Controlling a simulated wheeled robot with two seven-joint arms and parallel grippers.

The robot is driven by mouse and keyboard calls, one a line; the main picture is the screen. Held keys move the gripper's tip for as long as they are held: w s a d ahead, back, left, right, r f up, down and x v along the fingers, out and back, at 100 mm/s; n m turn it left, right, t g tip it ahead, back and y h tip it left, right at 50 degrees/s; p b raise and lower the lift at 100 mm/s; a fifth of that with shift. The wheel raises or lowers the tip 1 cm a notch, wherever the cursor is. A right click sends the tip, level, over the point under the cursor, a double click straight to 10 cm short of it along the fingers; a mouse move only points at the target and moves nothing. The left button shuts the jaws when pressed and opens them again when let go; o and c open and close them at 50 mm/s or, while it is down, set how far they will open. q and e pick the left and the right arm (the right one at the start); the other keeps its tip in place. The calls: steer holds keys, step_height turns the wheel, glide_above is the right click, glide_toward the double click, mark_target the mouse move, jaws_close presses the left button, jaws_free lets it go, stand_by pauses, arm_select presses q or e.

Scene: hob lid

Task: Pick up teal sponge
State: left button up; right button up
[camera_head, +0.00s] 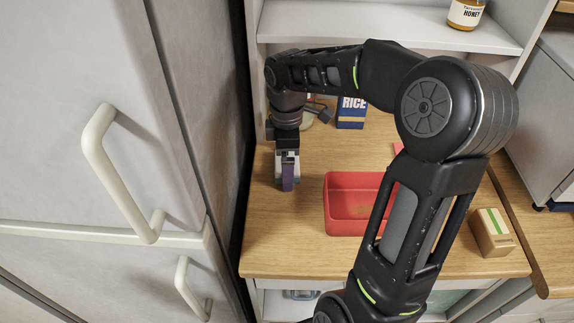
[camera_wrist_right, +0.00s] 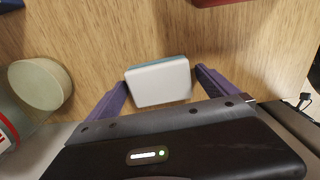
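The sponge (camera_wrist_right: 158,84) lies on the wooden counter in the right wrist view. Its face is whitish and a teal layer shows along its far edge. My right gripper (camera_wrist_right: 163,78) has its purple fingers apart, one on each side of the sponge, with a narrow gap visible on the right; whether the left finger touches it I cannot tell. In the head view my right gripper (camera_head: 288,180) points down at the counter's left part, and I cannot make out the sponge there. My left gripper is not in view.
A red tray (camera_head: 340,225) stands right of the gripper. A blue rice box (camera_head: 351,113) is at the back, and a cardboard box (camera_head: 492,232) is at the right. A pale round object (camera_wrist_right: 40,84) sits near the left finger. A fridge (camera_head: 110,60) borders the left.

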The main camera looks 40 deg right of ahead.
steer(key=c, duration=1.2)
steer(key=shift+c, duration=0.2)
step_height(320, 180, up, 10)
stand_by(0.4)
